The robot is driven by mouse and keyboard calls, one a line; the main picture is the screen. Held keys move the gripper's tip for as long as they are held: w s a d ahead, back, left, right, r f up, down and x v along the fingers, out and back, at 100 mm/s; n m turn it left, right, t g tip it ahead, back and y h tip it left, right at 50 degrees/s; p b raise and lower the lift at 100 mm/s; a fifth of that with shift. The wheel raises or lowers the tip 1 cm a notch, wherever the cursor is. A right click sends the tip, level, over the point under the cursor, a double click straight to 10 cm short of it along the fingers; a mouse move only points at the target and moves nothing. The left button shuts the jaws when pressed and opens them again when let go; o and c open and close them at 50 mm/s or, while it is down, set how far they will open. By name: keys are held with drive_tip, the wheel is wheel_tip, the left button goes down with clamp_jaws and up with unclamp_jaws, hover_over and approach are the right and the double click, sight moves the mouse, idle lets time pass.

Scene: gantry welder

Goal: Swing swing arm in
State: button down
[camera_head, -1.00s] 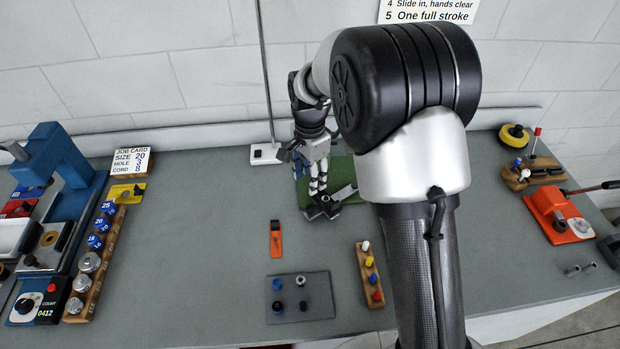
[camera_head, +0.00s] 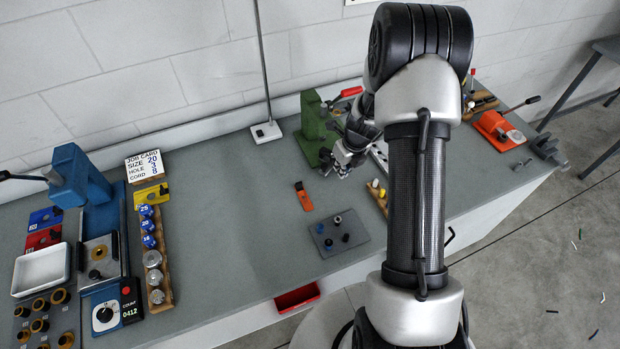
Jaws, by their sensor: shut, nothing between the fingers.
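A green machine (camera_head: 312,130) with a red-handled lever (camera_head: 347,93) stands on the bench, partly hidden by my arm. I cannot pick out a swing arm clearly; any such part of the green machine is hidden behind my gripper and wrist. My gripper (camera_head: 335,170) is shut and empty, pointing down in front of the green machine's right side. I cannot tell whether it touches the machine.
An orange tool (camera_head: 304,198) and a grey peg plate (camera_head: 339,233) lie in front of the gripper. A peg rack (camera_head: 378,197) is beside my arm. A blue press (camera_head: 82,180) stands left, an orange-red device (camera_head: 497,130) right. The bench's middle left is clear.

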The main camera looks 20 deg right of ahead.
drive_tip(key=b+x, duration=0.1)
drive_tip(key=x, duration=0.2)
drive_tip(key=b+x, duration=0.1)
drive_tip(key=x, duration=0.2)
drive_tip(key=d+b+x, duration=0.1)
drive_tip(key=x, duration=0.3)
drive_tip(key=shift+s+f, duration=0.1)
drive_tip(key=shift+f, duration=0.05)
drive_tip(key=w, duration=0.3)
drive_tip(key=shift+w+a, duration=0.1)
drive_tip(key=shift+a, duration=0.1)
drive_tip(key=shift+w, duration=0.45)
drive_tip(key=shift+w+a+p, duration=0.1)
drive_tip(key=shift+a+p, duration=0.1)
drive_tip(key=shift+p, duration=0.1)
